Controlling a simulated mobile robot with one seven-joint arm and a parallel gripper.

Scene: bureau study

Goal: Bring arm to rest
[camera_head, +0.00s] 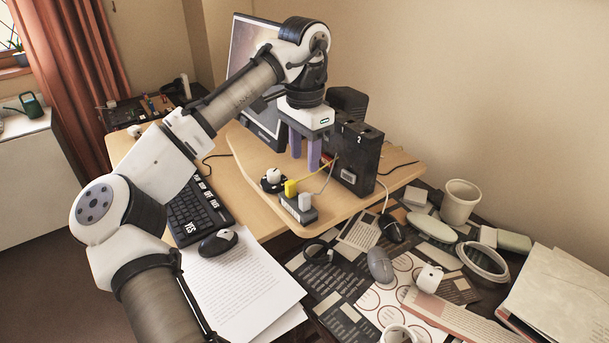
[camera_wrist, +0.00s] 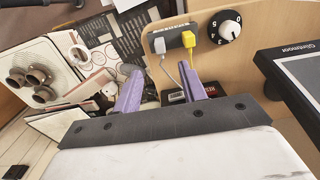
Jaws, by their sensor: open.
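My arm reaches from the lower left over the desk, bent at the elbow. My gripper (camera_head: 304,160) points down over the raised wooden shelf (camera_head: 257,157), just left of a black box (camera_head: 357,155). Its two purple fingers are apart with nothing between them. In the wrist view my gripper (camera_wrist: 160,76) also shows open and empty. Whether the fingertips touch the shelf is hard to tell.
A power strip (camera_head: 299,208) with a yellow plug (camera_head: 290,188) and a dial (camera_head: 272,178) lie close in front of my gripper. A monitor (camera_head: 246,60) stands behind. Mice, a white mug (camera_head: 460,202) and papers crowd the lower right.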

